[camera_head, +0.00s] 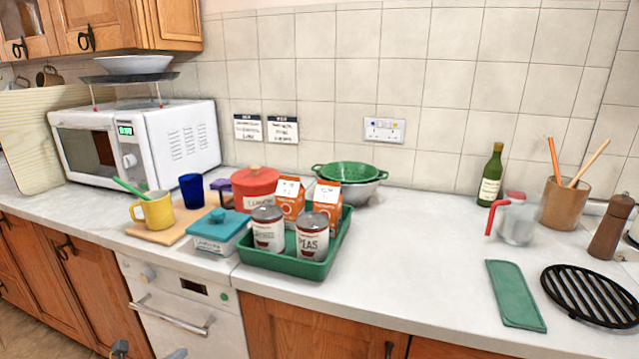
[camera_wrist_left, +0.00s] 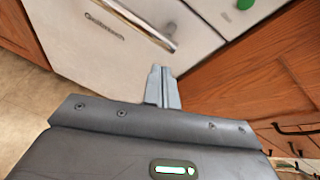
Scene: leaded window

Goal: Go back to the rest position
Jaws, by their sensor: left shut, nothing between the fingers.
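My left gripper (camera_head: 177,354) shows only as a small grey piece at the bottom edge of the head view, low in front of the white dishwasher (camera_head: 185,315). In the left wrist view the left gripper (camera_wrist_left: 162,72) has its two grey fingers together, with nothing between them. They point toward the white appliance front and its bar handle, beside a wooden cabinet door. Whether they touch anything is not clear, but a gap seems to show. My right gripper is in neither view.
A green tray (camera_head: 290,268) with cans and cartons stands on the counter (camera_head: 420,255). A microwave (camera_head: 140,140) is at left; a bottle (camera_head: 490,178), a jug (camera_head: 517,220) and a black trivet (camera_head: 592,295) are at right. The counter between tray and green cloth (camera_head: 515,295) is clear.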

